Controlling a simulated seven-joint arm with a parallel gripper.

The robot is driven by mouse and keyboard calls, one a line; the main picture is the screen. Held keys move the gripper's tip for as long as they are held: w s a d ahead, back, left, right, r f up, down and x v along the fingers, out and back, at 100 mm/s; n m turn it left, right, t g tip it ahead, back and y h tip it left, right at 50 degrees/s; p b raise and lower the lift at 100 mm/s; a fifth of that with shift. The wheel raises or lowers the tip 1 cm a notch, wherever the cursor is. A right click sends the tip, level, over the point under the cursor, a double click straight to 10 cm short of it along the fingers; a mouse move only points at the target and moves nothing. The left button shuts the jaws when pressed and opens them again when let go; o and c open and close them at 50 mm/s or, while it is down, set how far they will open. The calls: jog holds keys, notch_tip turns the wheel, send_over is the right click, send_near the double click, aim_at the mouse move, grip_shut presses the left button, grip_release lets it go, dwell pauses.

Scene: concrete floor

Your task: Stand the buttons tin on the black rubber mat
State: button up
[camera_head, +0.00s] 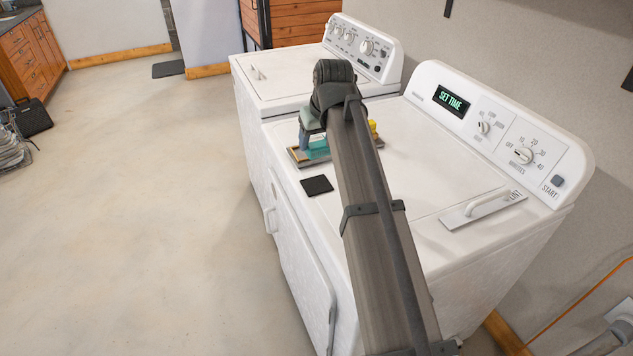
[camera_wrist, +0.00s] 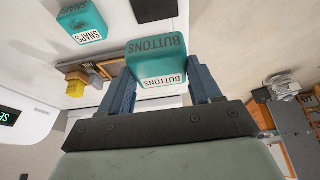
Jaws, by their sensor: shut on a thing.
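The teal buttons tin (camera_wrist: 158,62) is held between the two blue fingers of my gripper (camera_wrist: 160,92) in the wrist view, its lettered faces showing. My gripper is shut on it. In the head view my gripper (camera_head: 312,140) is over the near left part of the right-hand machine's top, partly hidden by my arm. Teal shows beside its fingers there, but I cannot tell which tin it is. The black rubber mat (camera_head: 316,185) lies flat and bare on the machine's front edge, nearer than my gripper. It also shows at the top of the wrist view (camera_wrist: 154,10).
A second teal tin marked snaps (camera_wrist: 82,22) stands apart from the held tin. A tray (camera_head: 299,158) with yellow and wooden items lies under my gripper, partly hidden. The control panel (camera_head: 505,130) rises at the back of the white machine. Its top is clear right of my arm.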

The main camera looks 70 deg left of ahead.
jog(key=shift+d+f, duration=0.35)
jog(key=shift+f, duration=0.05)
jog(key=shift+a+f, duration=0.1)
jog(key=shift+f, duration=4.55)
jog(key=shift+f, duration=0.1)
jog(key=o, duration=1.2)
jog(key=shift+c, duration=0.2)
jog(key=v, duration=1.2)
